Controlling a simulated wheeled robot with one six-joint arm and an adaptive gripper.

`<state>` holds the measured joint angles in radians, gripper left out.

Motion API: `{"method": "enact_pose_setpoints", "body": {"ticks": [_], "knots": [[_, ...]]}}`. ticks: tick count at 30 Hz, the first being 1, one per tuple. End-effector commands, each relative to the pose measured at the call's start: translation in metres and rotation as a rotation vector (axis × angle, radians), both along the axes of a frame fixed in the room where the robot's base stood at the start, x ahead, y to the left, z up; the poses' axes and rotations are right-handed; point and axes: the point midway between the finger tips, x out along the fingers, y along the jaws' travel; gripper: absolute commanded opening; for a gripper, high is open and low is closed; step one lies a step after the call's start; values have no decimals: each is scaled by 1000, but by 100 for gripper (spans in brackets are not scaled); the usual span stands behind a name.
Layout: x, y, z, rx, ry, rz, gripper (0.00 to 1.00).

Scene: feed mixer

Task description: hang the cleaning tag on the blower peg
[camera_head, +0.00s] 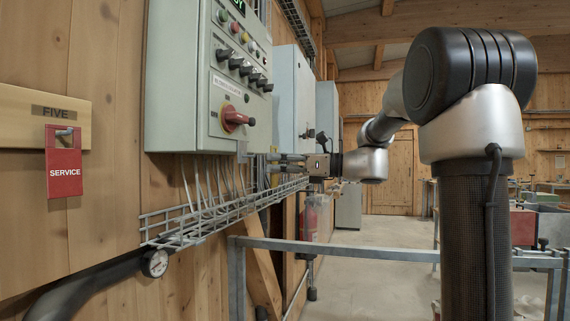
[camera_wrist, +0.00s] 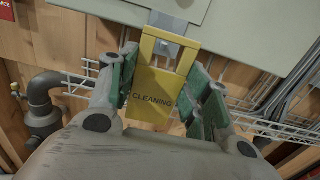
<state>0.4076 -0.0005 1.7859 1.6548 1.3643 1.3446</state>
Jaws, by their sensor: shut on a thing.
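The yellow cleaning tag (camera_wrist: 152,97), lettered CLEANING, is upright between the green-padded fingers of my gripper (camera_wrist: 165,78) in the wrist view. My gripper is shut on it. A grey peg-like piece (camera_wrist: 167,46) shows in the opening at the tag's top, below the grey cabinet edge. I cannot tell whether the tag hangs on it. In the head view my gripper (camera_head: 284,163) is beside the wall, below the grey control cabinet (camera_head: 185,85); the tag cannot be made out there. No peg labelled blower is readable.
A red SERVICE tag (camera_head: 64,172) hangs on a peg on the FIVE board (camera_head: 20,115) at left. A wire cable tray (camera_head: 205,222) runs along the wall under the cabinets. A metal rail (camera_head: 340,248) crosses in front. A dark pipe (camera_wrist: 42,105) stands at left in the wrist view.

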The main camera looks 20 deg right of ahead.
Motion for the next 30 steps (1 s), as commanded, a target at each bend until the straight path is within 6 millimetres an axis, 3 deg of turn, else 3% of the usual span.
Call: {"method": "enact_pose_setpoints", "body": {"ticks": [30], "knots": [[38,52,-9,0,0,1,27]]}}
